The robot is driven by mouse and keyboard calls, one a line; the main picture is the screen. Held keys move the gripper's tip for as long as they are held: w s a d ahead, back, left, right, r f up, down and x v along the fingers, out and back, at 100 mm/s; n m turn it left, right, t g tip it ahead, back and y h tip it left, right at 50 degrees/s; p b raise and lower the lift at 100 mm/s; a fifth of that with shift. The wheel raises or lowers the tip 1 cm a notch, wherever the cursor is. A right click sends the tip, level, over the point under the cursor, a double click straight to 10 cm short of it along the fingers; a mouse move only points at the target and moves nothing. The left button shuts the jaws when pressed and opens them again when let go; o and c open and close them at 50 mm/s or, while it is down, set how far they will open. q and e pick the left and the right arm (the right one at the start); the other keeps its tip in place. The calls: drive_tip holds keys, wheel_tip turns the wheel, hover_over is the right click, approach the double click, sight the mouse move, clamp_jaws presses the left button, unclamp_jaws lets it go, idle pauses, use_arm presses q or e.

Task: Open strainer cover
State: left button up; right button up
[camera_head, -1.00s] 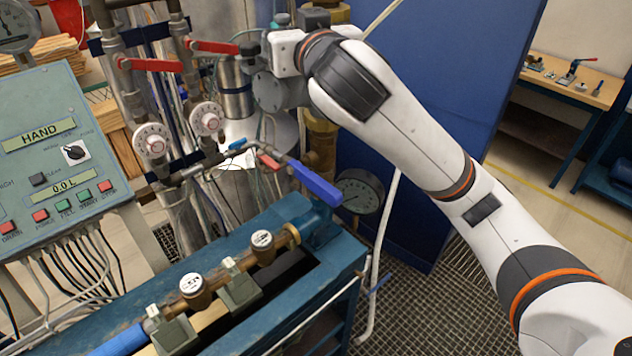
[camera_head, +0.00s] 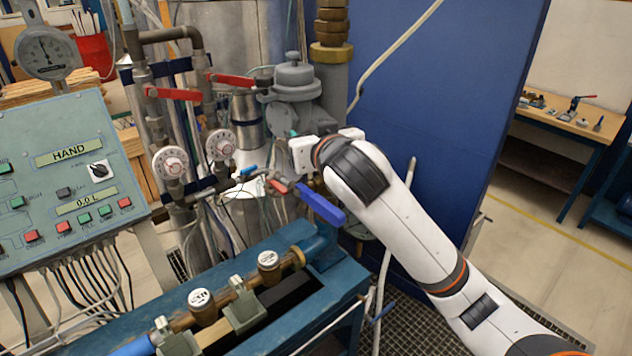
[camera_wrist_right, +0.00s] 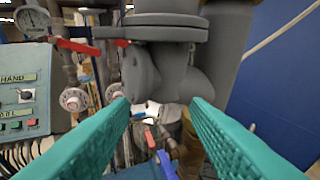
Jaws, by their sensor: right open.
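The strainer is a grey cast body (camera_head: 298,105) standing upright behind the pipework in the head view. Its round grey cover (camera_head: 293,76), with a small knob on top, sits on it. In the wrist view, the strainer body (camera_wrist_right: 160,75) is close ahead, with its wide flange (camera_wrist_right: 150,27) above. My right gripper (camera_head: 293,134) is just below and in front of the strainer in the head view, its fingers mostly hidden. The wrist view shows its teal fingers (camera_wrist_right: 160,106) spread wide with nothing held between them. My left gripper is not in view.
Red-handled valves (camera_head: 173,93) and dials (camera_head: 170,163) stand left of the strainer. A blue lever (camera_head: 320,203) lies below my gripper. A blue panel (camera_head: 440,100) is to the right, and a control box (camera_head: 70,180) is at far left.

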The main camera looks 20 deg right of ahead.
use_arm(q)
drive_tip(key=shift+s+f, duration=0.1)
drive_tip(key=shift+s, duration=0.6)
use_arm(e)
wheel_tip(320, 180, down, 9)
drive_tip(key=s+g, duration=0.1)
drive_tip(key=shift+s+d+g, duration=0.2)
drive_tip(key=shift+g, duration=0.2)
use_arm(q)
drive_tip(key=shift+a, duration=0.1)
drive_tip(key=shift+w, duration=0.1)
